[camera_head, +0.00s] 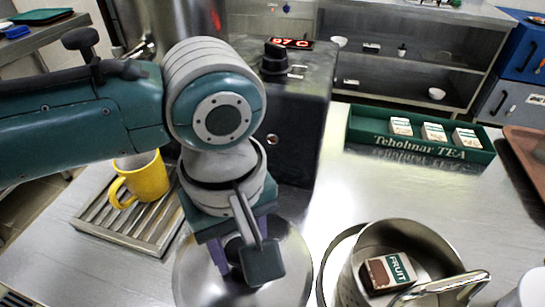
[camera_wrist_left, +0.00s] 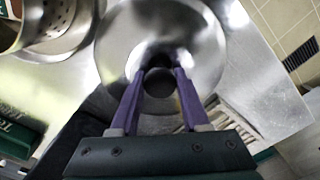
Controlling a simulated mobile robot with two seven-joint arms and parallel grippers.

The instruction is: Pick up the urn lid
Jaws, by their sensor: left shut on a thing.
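The urn lid (camera_head: 198,278) is a shiny round steel disc in front of the black urn base, at the lower middle of the head view. In the left wrist view the lid (camera_wrist_left: 203,48) fills the upper middle, with a round black knob (camera_wrist_left: 159,82) at its centre. My left gripper (camera_head: 240,258) points down over the lid. Its purple fingers (camera_wrist_left: 160,76) stand on either side of the knob and are shut on it. I cannot tell whether the lid touches the counter. My right gripper is not in view.
A yellow mug (camera_head: 146,179) stands on a slatted drip tray (camera_head: 148,235) at left. A black box with a red display (camera_head: 300,120) is behind the lid. A steel pot (camera_head: 353,290) holding a fruit tea box (camera_head: 388,272) is at right. A green tea tray (camera_head: 420,146) lies behind it.

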